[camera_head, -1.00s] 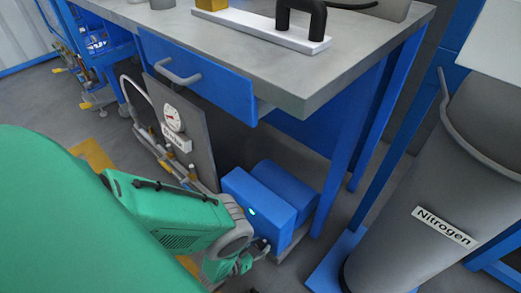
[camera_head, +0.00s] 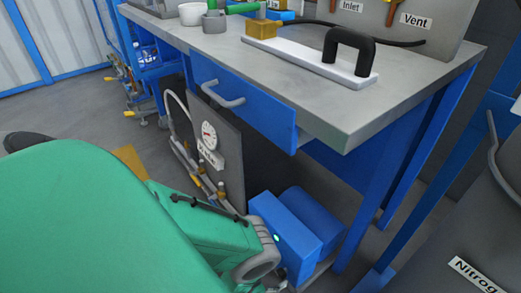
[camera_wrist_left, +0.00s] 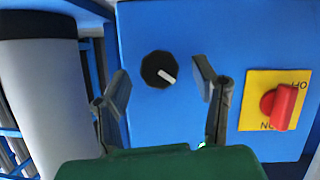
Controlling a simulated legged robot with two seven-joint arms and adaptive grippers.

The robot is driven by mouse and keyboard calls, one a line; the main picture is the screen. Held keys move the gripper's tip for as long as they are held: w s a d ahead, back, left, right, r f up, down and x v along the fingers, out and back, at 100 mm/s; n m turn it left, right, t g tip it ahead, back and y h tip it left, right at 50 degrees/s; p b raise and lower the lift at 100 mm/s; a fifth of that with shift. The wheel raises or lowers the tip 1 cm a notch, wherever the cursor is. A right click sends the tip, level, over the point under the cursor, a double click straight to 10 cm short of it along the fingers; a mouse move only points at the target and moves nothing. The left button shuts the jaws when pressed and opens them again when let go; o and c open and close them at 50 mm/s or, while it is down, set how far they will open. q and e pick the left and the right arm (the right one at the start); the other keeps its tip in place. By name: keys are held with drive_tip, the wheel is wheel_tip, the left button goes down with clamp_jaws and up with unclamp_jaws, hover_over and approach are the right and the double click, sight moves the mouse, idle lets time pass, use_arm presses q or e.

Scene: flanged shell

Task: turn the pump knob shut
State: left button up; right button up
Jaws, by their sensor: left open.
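The pump is a blue box (camera_head: 287,238) with a small green light, on the low shelf under the bench. In the left wrist view its blue face fills most of the picture and carries a round black knob (camera_wrist_left: 159,70). The knob's white pointer slants down to the right. My left gripper (camera_wrist_left: 162,80) is open, with one finger on each side of the knob in the picture. Nothing is held, and I cannot tell whether the fingers touch the face. In the head view my left arm hides its fingers. My right gripper is not in view.
A red switch (camera_wrist_left: 280,106) on a yellow plate sits right of the knob on the same face. A grey panel with a gauge (camera_head: 209,135) and hoses stands left of the pump. The bench top (camera_head: 310,90) overhangs it.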

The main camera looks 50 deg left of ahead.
use_arm(q)
drive_tip(key=v, duration=0.9)
drive_tip(key=shift+s, duration=0.3)
drive_tip(key=shift+a+r, duration=0.1)
drive_tip(key=shift+a, duration=0.05)
